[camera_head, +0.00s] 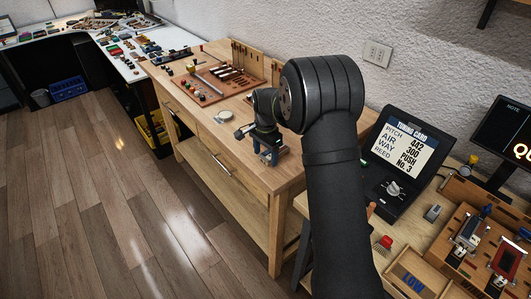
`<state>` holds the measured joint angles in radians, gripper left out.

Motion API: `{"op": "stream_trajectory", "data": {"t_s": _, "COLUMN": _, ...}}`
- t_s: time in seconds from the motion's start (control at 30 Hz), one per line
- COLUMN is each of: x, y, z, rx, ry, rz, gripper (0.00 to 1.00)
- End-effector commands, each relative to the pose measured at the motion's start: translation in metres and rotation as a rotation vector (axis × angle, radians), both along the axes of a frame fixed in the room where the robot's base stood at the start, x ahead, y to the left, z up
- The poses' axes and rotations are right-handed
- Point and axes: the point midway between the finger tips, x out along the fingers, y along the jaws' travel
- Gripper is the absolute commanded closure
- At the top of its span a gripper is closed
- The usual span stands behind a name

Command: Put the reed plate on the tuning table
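My gripper (269,153) is over the front right corner of the wooden workbench (238,168), pointing down. Dark blue parts show at its end, too small to tell whether they are fingers or a held thing. I cannot make out a reed plate for certain. The table at the right (408,235) carries a tuning card screen (407,138) reading "TUNING CARD" and "REED NO. 3". A wooden block (450,259) on it holds metal pieces, one with a blue top (469,232) and one with a red top (508,262). My arm hides part of both tables.
A brown tool board (208,92) with several small tools lies on the workbench. A small white disc (225,115) lies near its front edge. A wooden tray marked LOW (412,281) and a red-topped item (383,243) are on the right table. A second screen (505,135) stands behind.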

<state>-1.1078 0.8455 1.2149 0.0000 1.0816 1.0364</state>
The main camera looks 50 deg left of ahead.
Motion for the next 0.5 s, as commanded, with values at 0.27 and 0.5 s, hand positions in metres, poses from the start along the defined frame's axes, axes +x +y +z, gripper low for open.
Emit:
{"op": "stream_trajectory", "data": {"t_s": 0.27, "x": 0.0, "y": 0.001, "z": 0.009, "rx": 0.003, "ry": -0.002, "rz": 0.0, "gripper": 0.33}}
{"op": "stream_trajectory", "data": {"t_s": 0.5, "x": -0.003, "y": 0.0, "z": 0.057, "rx": 0.004, "ry": -0.003, "rz": 0.0, "gripper": 0.33}}
